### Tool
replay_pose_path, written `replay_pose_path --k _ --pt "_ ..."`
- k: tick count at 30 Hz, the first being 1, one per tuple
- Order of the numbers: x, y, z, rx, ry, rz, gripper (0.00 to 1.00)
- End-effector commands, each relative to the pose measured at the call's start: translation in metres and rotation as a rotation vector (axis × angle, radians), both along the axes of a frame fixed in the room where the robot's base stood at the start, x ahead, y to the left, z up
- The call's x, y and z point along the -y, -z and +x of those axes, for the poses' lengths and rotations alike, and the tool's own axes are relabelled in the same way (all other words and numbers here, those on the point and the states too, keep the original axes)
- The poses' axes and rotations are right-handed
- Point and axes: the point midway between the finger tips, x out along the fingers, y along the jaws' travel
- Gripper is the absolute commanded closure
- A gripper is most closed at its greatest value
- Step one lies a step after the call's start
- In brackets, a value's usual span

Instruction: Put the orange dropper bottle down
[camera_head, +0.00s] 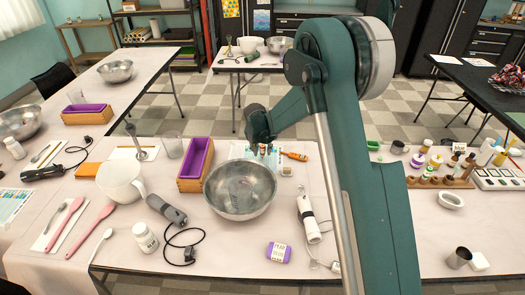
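A small orange bottle (295,156), which looks like the orange dropper bottle, appears to lie on its side on the printed sheet behind the large steel bowl. My gripper (263,150) points down over the same sheet, just left of this bottle, with a small gap between them in the picture. The fingertips are small and partly lost against the printed sheet (304,176), so I cannot tell whether they hold anything. The steel bowl (240,190) stands in front of the gripper and covers part of the sheet.
A wooden box with a purple liner (196,158) stands left of the bowl. A white stick blender (308,218) lies to the right, and a purple labelled block (279,252) in front. Small bottles and jars (427,147) crowd the right side. Clear table shows around the purple block.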

Motion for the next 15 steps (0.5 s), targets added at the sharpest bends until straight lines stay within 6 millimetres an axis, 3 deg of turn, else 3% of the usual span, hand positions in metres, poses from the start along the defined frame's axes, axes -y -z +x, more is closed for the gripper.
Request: replay_pose_path --k 15 --pt "-0.004 -0.055 -0.022 0.0 0.0 0.0 0.69"
